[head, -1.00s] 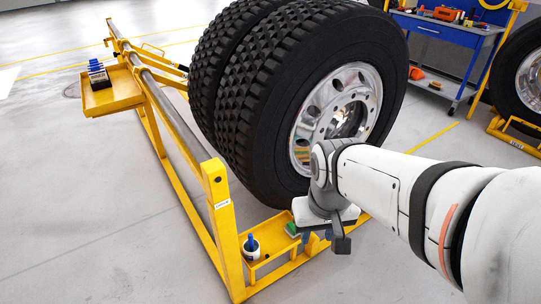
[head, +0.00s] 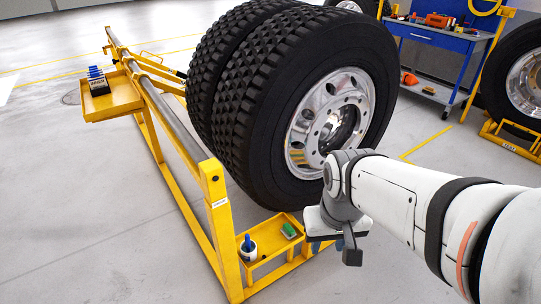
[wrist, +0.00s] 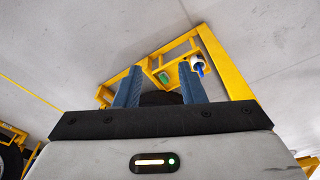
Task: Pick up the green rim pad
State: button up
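The green rim pad (head: 289,231) lies in the small yellow tray (head: 270,258) at the near end of the yellow stand, in the head view. It also shows in the wrist view (wrist: 163,78), beyond and between my fingertips. My gripper (wrist: 156,86) has two blue fingers, spread apart with nothing between them. In the head view my gripper (head: 338,241) is to the right of the tray and apart from the pad; its fingers are mostly hidden by the wrist.
A white cup with a blue-handled tool (head: 249,249) stands left of the pad in the same tray. Two large tyres on a chrome rim (head: 328,122) stand just behind. Another yellow tray (head: 112,105) with a dark box is at far left. A blue workbench (head: 440,34) is at the back.

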aim_at(287, 231)
jog(key=u, duration=0.05)
jog(key=i, duration=0.45)
jog(key=z, duration=0.05)
jog(key=k, duration=1.15)
jog(key=z, duration=0.45)
jog(key=i, duration=1.6)
jog(key=u, duration=0.3)
